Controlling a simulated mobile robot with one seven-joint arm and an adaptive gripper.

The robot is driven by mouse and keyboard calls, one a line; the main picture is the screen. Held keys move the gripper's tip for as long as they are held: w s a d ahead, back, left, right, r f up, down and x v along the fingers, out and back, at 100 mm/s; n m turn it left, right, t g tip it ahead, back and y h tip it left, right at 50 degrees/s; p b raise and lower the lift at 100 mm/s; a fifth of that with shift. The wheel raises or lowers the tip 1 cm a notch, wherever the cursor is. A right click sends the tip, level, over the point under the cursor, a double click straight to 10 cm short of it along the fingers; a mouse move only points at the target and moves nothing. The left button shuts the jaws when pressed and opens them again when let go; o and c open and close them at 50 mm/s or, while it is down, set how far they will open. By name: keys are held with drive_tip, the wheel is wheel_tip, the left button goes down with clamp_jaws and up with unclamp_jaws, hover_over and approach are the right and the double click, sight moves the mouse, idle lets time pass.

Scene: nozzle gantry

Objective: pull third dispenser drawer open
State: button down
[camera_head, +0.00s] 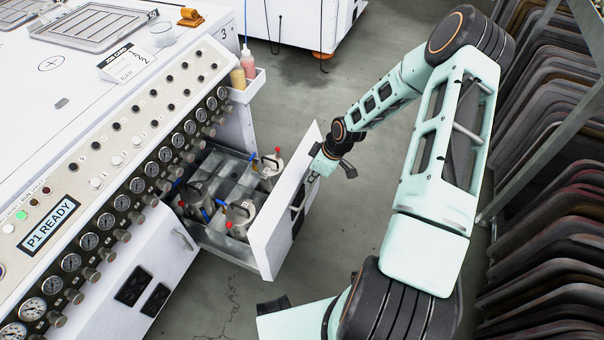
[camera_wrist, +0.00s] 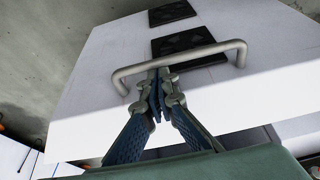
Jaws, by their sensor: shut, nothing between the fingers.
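A white drawer (camera_head: 272,235) of the dispenser cabinet stands well open, out into the aisle. Several metal canisters (camera_head: 240,215) with red and blue fittings sit in its grey divided inside. In the wrist view, the drawer's white front (camera_wrist: 90,105) carries a grey bar handle (camera_wrist: 238,48) and dark vents. My gripper (camera_wrist: 157,85) is shut, with its fingertips overlapping the handle's left part; whether they touch it is unclear. In the head view, my gripper (camera_head: 322,165) is at the outer side of the drawer front, its fingertips mostly hidden.
The cabinet (camera_head: 110,200) has rows of gauges and knobs and a "P1 READY" display (camera_head: 48,224). A small shelf (camera_head: 248,88) holds two bottles. A rack of dark panels (camera_head: 550,190) lines the right side. Grey floor (camera_head: 310,95) is clear behind the drawer.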

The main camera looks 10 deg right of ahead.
drive_tip(key=s+d+p, duration=0.1)
drive_tip(key=s+d, duration=0.3)
drive_tip(key=d, duration=0.1)
drive_tip(key=shift+s+d, duration=0.1)
drive_tip(key=shift+r, duration=0.1)
idle(0.5)
